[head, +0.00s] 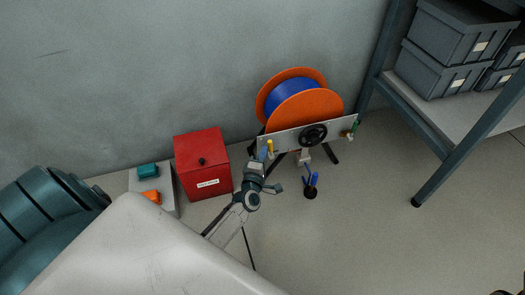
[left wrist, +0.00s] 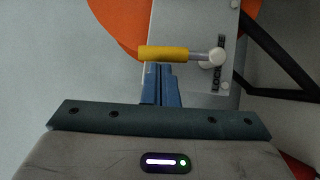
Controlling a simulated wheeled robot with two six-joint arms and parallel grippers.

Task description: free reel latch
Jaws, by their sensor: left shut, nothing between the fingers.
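The reel (head: 290,97) has orange flanges and blue cable, and stands near the wall behind a grey metal plate (head: 290,139). A black handwheel (head: 313,135) is on the plate. The latch has a yellow handle (head: 270,148) at the plate's left end. My right gripper is not in view.
A red box (head: 202,164) with a black knob stands left of my left gripper. Teal (head: 148,170) and orange (head: 152,196) blocks lie farther left. A dark holder (head: 311,192) with blue items stands on the floor. A shelf (head: 440,110) with grey bins is at right.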

